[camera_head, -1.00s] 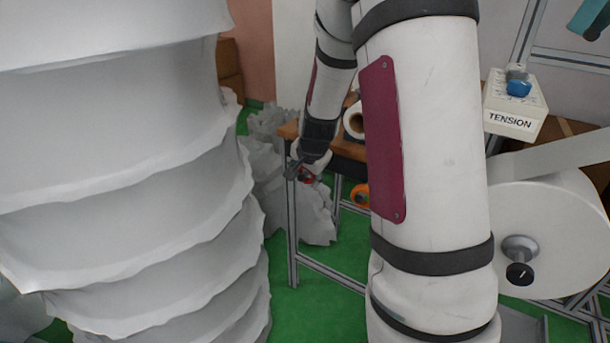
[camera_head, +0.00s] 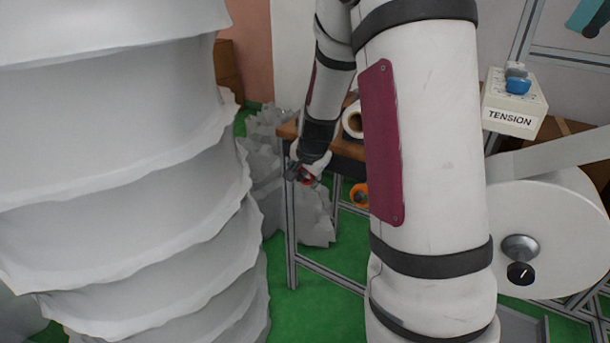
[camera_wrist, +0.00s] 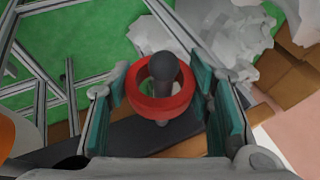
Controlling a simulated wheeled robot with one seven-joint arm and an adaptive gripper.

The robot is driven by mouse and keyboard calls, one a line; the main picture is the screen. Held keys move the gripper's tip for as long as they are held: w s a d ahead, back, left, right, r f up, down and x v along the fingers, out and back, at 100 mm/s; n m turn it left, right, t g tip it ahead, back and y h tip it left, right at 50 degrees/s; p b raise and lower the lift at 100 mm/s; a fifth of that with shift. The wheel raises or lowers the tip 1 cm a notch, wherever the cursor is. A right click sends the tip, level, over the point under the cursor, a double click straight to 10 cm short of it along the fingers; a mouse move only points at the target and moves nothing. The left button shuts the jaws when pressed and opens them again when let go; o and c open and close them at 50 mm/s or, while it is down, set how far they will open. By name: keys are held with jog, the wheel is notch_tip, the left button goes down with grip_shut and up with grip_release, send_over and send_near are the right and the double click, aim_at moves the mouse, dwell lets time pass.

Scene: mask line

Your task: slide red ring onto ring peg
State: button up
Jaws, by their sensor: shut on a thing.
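The red ring (camera_wrist: 143,106) sits between the teal finger pads of my gripper (camera_wrist: 165,95) in the wrist view. My gripper is shut on it. The ring peg (camera_wrist: 164,66) has a dark round top that stands up through the ring's opening and overlaps its far rim. Its lower shaft passes behind the near rim, so the ring appears to be around the peg. How far down the ring is cannot be told. In the head view my gripper (camera_head: 304,173) and a bit of the red ring (camera_head: 308,179) are small, by the table's near corner; the peg cannot be made out.
The wooden-edged table (camera_head: 289,130) stands on a metal frame over a green floor. A white roll (camera_head: 352,121) lies on it, with an orange roll (camera_head: 360,194) lower down. Crumpled grey material (camera_head: 318,217) lies beside it. A large white pleated stack fills the left.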

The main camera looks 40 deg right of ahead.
jog(key=o, duration=1.2)
jog(key=shift+r, duration=0.1)
jog(key=v, duration=1.2)
